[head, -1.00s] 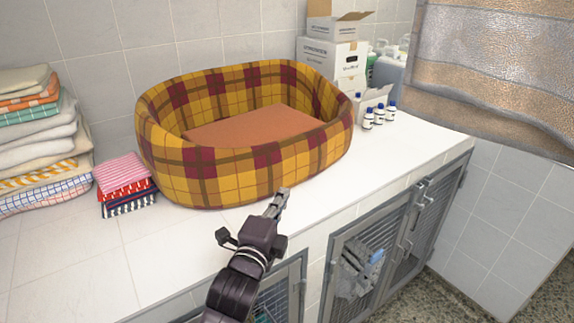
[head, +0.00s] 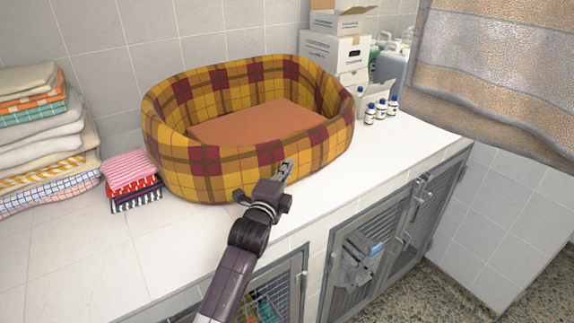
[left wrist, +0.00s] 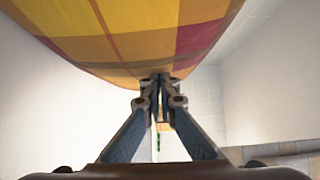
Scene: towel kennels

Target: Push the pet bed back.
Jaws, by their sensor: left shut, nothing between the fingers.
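The pet bed (head: 210,165) is an oval, yellow, brown and dark red plaid bed with an orange-brown cushion (head: 258,122). It stands upright on the white counter, near the tiled back wall. My left gripper (head: 286,166) is shut and empty, with its fingertips at the front wall of the bed. In the left wrist view the bed's plaid side (left wrist: 140,35) fills the top, and the closed fingertips (left wrist: 160,80) meet or nearly meet its edge. Contact is hard to confirm. My right gripper is not in view.
Folded towels (head: 40,135) are stacked at the left, with a small stack of folded cloths (head: 132,180) close to the bed. Boxes (head: 335,50) and small bottles (head: 381,110) stand to the right of it. Bare counter (head: 350,185) lies in front, above wire-door kennels (head: 370,245).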

